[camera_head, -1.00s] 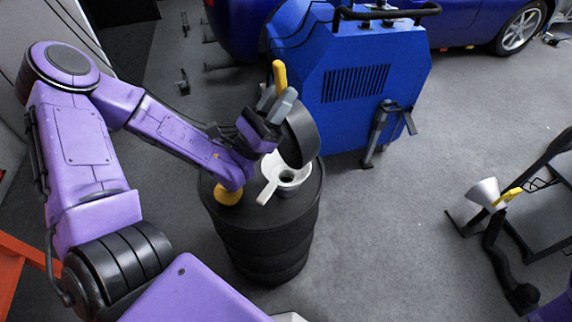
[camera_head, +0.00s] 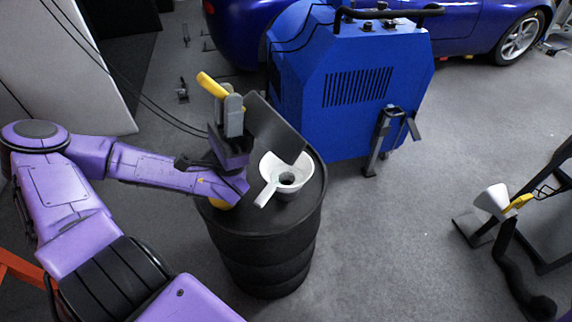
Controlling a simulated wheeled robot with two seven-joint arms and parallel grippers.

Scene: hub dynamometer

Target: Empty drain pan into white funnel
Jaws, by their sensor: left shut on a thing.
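The dark drain pan (camera_head: 275,128) is steeply tilted above the top of a black drum, its underside or flat face towards me. My left gripper (camera_head: 233,112) is shut on the pan's yellow handle (camera_head: 212,86), left of the pan. The white funnel (camera_head: 286,174) sits on the drum with its handle pointing to the lower left. The pan's lower edge is over the back of the funnel's mouth, and I cannot tell whether they touch. No liquid stream shows.
The black drum (camera_head: 268,245) stands on open grey floor. A blue machine (camera_head: 350,85) stands close behind, with a blue car beyond. A pale cone with a yellow part (camera_head: 491,199) is at right.

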